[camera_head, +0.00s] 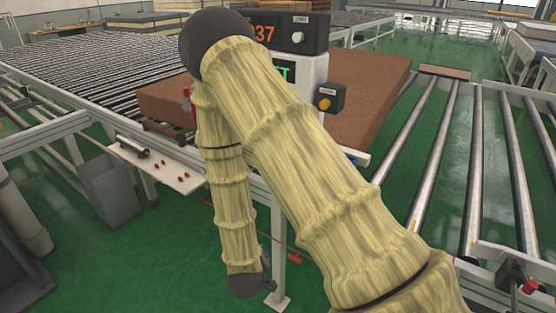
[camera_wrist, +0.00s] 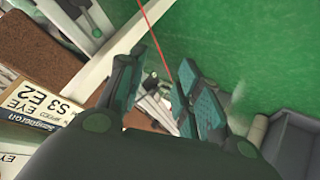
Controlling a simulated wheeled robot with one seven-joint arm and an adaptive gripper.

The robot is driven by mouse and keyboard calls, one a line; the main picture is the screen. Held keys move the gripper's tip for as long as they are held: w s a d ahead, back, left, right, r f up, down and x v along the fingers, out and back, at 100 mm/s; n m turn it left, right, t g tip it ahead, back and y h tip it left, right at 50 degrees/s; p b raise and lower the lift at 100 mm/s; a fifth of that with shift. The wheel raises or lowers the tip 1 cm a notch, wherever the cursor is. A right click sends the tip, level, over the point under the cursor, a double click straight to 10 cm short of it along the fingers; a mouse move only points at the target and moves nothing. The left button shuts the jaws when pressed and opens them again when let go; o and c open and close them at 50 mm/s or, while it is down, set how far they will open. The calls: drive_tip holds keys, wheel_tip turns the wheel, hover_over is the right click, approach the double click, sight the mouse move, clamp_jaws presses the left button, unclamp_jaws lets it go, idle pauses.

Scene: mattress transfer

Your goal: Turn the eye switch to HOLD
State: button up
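The eye switch is not clear to me in either view. Part of another label with "EYE" (camera_wrist: 9,163) shows at the lower left edge. In the head view, a dark box has a pale knob (camera_head: 298,37), and a small box has a yellow knob (camera_head: 325,103); their labels are too small to read. My gripper (camera_wrist: 160,90) is open, with nothing between its fingers. In the head view my arm hangs down, its dark end (camera_head: 248,284) below the conveyor edge.
A brown mattress (camera_head: 368,90) lies behind the control boxes. A white shelf with red buttons (camera_head: 163,172) projects at left. A red cord (camera_wrist: 155,38) crosses above my fingers in the wrist view. Roller conveyors (camera_head: 100,68) fill the back left. Green floor (camera_head: 225,285) is open below.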

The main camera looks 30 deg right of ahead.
drive_tip(key=w+d+r+m+t+h+b, duration=0.1)
drive_tip(key=w+d+r+h+b, duration=0.2)
drive_tip(key=r, duration=0.4)
drive_tip(key=w+r+m+t+h+b, duration=0.1)
drive_tip(key=w+r+h, duration=0.1)
drive_tip(key=w+r, duration=0.4)
drive_tip(key=s+d+r+m+g+h+b, duration=0.1)
drive_tip(key=s+r+m+g+h+b, duration=0.15)
drive_tip(key=r, duration=0.55)
drive_tip(key=s+d+r+m+g+h+b, duration=0.1)
drive_tip(key=r+h, duration=0.3)
drive_tip(key=r, duration=0.3)
drive_tip(key=p+x, duration=0.1)
drive_tip(key=x, duration=0.9)
drive_tip(key=shift+w, duration=0.5)
drive_tip(key=shift+d+f+t+y, duration=0.1)
drive_tip(key=shift+d+t+y, duration=0.05)
drive_tip(key=shift+t+y, duration=0.1)
clamp_jaws()
